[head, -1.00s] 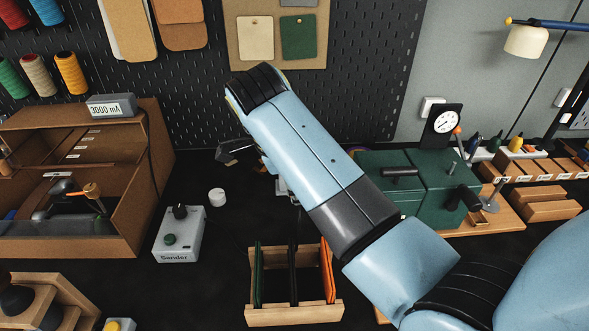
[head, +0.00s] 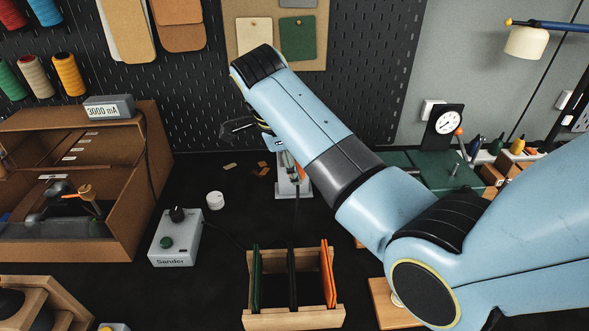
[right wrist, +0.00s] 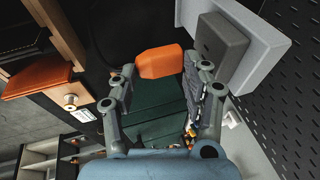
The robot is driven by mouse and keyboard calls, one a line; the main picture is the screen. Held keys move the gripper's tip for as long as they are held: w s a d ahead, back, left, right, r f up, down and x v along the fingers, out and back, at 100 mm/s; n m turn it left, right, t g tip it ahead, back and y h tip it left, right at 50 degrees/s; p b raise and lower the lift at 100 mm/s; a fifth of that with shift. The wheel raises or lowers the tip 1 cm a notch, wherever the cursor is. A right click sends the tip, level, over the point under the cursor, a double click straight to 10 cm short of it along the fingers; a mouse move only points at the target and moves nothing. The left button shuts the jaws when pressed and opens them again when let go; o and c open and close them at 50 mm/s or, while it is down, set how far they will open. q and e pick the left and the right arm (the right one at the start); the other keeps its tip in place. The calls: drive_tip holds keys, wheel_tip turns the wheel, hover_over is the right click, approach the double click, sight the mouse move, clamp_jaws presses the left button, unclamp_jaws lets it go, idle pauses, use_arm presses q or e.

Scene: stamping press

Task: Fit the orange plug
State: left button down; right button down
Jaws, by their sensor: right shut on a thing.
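The orange plug (right wrist: 160,62) is a rounded orange block in the right wrist view. It sits between the fingertips of my right gripper (right wrist: 164,75), which is shut on it. In the head view my right gripper (head: 240,127) is at the far side of the bench, in front of the pegboard, and the plug cannot be made out there. A grey block on a white plate (right wrist: 222,42) is close to the right of the plug in the right wrist view, apart from it. My left gripper is not in view.
A white stand (head: 294,192) is beneath my right arm, with brown scraps (head: 262,170) beside it. A brown cabinet (head: 140,190) is left.

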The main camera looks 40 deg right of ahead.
idle(0.7)
drive_tip(key=shift+r+p, duration=0.1)
drive_tip(key=shift+p, duration=0.3)
drive_tip(key=shift+p, duration=0.5)
idle(0.8)
drive_tip(key=shift+w+d+b, duration=0.3)
drive_tip(key=shift+w+d, duration=0.25)
drive_tip(key=shift+w, duration=0.3)
drive_tip(key=c, duration=0.5)
unclamp_jaws()
drive_tip(key=shift+w, duration=0.1)
